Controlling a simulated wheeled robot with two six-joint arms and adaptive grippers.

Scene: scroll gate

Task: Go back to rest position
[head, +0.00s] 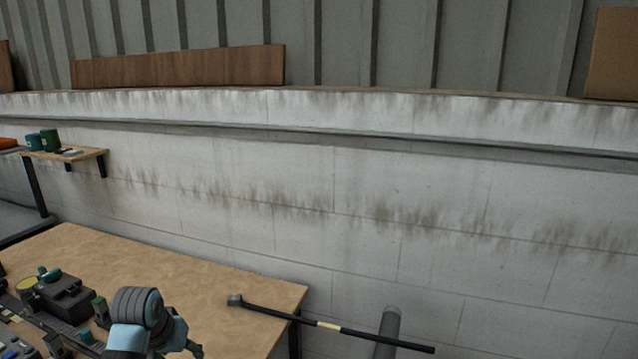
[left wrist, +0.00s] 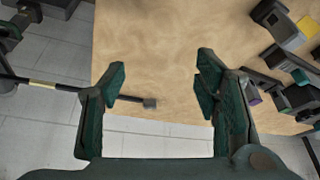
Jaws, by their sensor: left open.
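My right gripper is in neither view.
A long black bar (head: 375,337) with a yellow band and grey head reaches past the table's right edge, near a grey post (head: 388,325). Dark equipment (head: 70,300) crowds the table's left side. A small shelf (head: 85,154) holds two cups. The table's middle is bare.

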